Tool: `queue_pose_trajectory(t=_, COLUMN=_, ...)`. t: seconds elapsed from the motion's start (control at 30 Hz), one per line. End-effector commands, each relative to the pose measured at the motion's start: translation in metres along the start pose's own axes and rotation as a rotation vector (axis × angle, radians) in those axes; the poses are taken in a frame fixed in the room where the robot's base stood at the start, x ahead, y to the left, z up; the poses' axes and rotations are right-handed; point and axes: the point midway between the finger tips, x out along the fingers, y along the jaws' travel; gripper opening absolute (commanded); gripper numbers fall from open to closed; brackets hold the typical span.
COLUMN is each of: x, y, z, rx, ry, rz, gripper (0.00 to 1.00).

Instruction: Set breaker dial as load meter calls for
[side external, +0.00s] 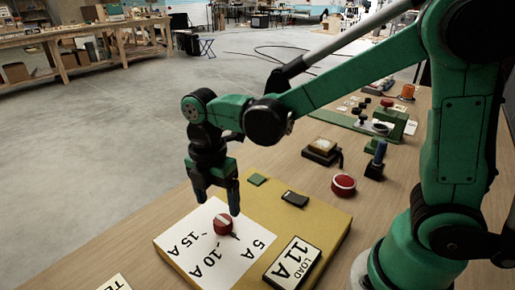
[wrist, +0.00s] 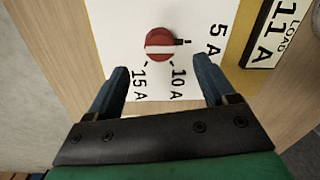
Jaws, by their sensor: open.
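The breaker dial (side external: 223,224) is a round red knob on a white label sheet on a yellow panel (side external: 320,232). In the wrist view the dial (wrist: 159,44) has a white stripe, and its black pointer is toward the 5 A mark. The 10 A and 15 A marks follow around it. The load meter (side external: 292,262) is a white plate reading 11 A; it also shows in the wrist view (wrist: 272,36). My gripper (side external: 217,203) is open and empty, pointing down by the dial. In the wrist view its blue fingers (wrist: 160,76) are spread, with the dial beyond their tips.
A small green square (side external: 257,180) and a black switch (side external: 295,199) are on the panel. A red button (side external: 343,185), a blue-handled device (side external: 376,160) and a box with a cream top (side external: 322,148) stand behind it.

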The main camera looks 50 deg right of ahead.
Motion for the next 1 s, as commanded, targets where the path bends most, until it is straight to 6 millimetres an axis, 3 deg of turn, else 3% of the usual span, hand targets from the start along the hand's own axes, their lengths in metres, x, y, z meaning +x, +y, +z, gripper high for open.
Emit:
queue_pose_trajectory(t=0.4, x=0.045, y=0.0, z=0.0, rx=0.004, ry=0.0, rz=0.002, gripper=0.77)
queue_pose_trajectory(t=0.73, x=0.049, y=0.0, z=0.0, rx=0.005, ry=0.0, rz=0.003, gripper=0.77)
queue_pose_trajectory(t=0.77, x=0.049, y=0.0, z=0.0, rx=0.005, ry=0.0, rz=0.003, gripper=0.71)
queue_pose_trajectory(t=1.0, x=0.049, y=0.0, z=0.0, rx=0.005, ry=0.0, rz=0.003, gripper=0.03)
